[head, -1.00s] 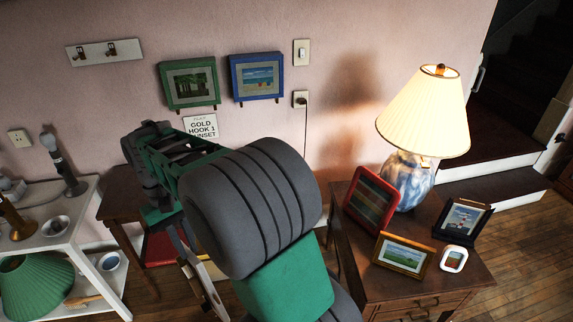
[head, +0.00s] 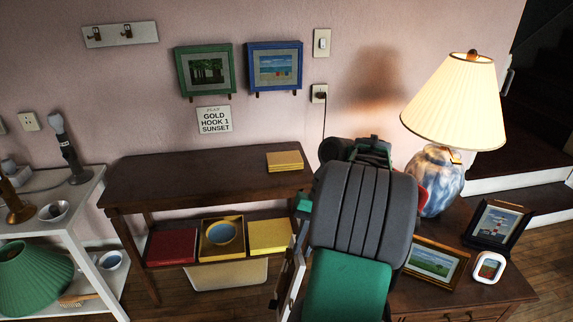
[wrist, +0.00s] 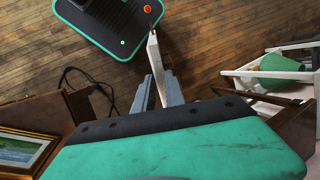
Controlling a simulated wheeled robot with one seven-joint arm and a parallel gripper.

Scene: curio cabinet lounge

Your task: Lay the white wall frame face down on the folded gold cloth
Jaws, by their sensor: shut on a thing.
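My gripper (wrist: 155,90) is shut on the white wall frame (wrist: 154,58), which shows edge-on between the fingers in the wrist view. In the head view the white frame (head: 291,281) is a narrow, steep strip left of my arm, in front of the dark wooden table; its face cannot be made out. My arm hides most of the gripper there. A folded gold cloth (head: 285,161) lies on the right part of the dark table top (head: 190,176). Another flat yellow item (head: 270,235) lies on the table's lower shelf. The frame is apart from both.
The lower shelf also holds a red item (head: 172,246) and a blue bowl (head: 222,232). A lamp (head: 455,100) and picture frames (head: 435,262) stand on the right cabinet. A white shelf unit (head: 70,225) stands left. The table top's left and middle are clear.

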